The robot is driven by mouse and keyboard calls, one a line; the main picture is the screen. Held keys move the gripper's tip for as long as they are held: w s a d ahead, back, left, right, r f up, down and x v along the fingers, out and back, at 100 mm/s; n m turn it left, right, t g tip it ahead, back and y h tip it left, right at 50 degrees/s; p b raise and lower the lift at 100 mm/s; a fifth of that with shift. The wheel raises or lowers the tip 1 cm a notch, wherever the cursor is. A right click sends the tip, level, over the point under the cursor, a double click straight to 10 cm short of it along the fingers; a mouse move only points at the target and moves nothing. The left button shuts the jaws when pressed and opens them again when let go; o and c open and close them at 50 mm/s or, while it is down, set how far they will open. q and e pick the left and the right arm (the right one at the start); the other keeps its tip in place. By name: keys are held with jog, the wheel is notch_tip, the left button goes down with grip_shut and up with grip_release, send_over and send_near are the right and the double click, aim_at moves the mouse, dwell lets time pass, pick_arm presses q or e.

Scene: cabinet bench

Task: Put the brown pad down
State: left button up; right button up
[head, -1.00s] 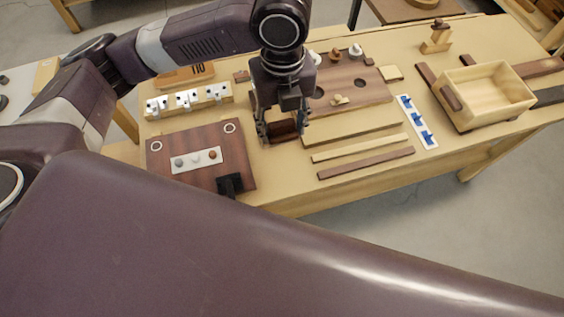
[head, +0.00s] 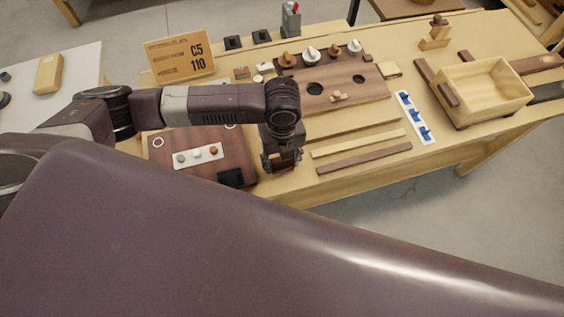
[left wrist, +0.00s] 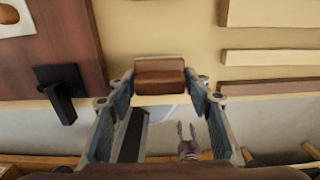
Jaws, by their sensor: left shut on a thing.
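My left gripper (head: 283,165) is over the front edge of the bench, just right of the dark wooden board with a black block. It is shut on the brown pad, which shows in the left wrist view (left wrist: 160,80) as a small brown block between the fingertips. In that view the pad lies across the bench's front edge line, with floor showing below it. In the head view the gripper mostly hides the pad. I cannot tell whether the pad touches the bench top (head: 340,185).
The dark board (head: 210,138) with a white strip and a black block (head: 231,178) is close on the left. Light and brown wooden strips (head: 365,158) lie to the right. A board with holes (head: 345,92) and knobbed pieces stands behind. An open wooden box (head: 487,110) is far right.

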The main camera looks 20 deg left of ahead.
pick_arm(q)
jog(key=shift+f, duration=1.05)
jog(key=o, duration=1)
jog(key=shift+f, duration=0.1)
notch_tip(320, 180, up, 12)
jog(key=shift+r+b, duration=0.15)
jog(key=shift+b, duration=0.6)
